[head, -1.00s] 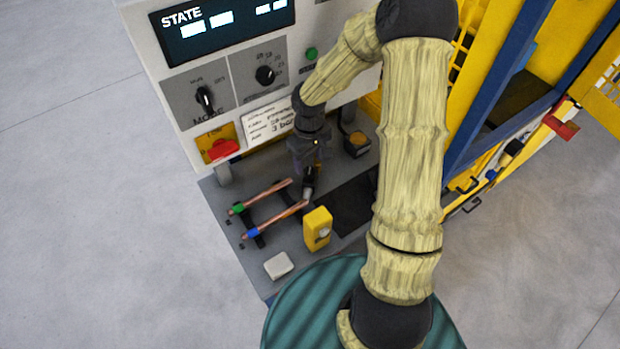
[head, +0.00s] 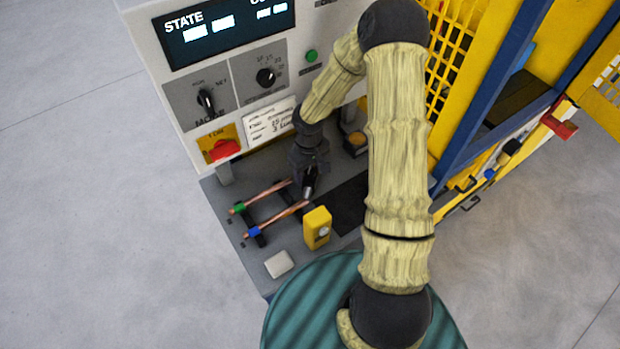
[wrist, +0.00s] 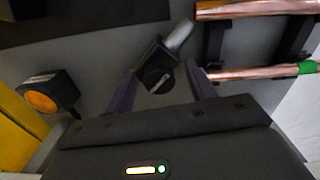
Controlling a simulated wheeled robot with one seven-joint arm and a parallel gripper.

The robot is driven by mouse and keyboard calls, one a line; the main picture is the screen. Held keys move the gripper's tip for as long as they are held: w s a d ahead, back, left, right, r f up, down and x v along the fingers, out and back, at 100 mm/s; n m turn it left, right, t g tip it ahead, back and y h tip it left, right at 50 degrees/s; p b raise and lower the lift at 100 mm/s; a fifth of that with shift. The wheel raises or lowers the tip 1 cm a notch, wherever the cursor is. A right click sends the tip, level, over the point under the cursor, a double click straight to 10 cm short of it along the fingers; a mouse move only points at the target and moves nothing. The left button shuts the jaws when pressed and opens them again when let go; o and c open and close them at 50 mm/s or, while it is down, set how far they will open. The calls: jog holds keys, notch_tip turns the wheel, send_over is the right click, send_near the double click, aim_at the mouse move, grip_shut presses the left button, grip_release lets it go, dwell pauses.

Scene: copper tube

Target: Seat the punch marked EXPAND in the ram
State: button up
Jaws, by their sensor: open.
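A short punch-like piece (wrist: 157,72) with a dark square body and a bright steel end lies between my open fingers in the wrist view. I cannot make out the ram in either view.
Two copper tubes (head: 277,220), with green and blue ends, lie on black rests left of my gripper. A yellow block (head: 317,228) and a pale block (head: 279,264) stand nearer. The control panel (head: 225,80) rises behind; a yellow cage (head: 450,60) stands right. An amber button (wrist: 41,102) shows in the wrist view.

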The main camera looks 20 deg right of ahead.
grip_shut()
dwell(0.3)
dwell(1.2)
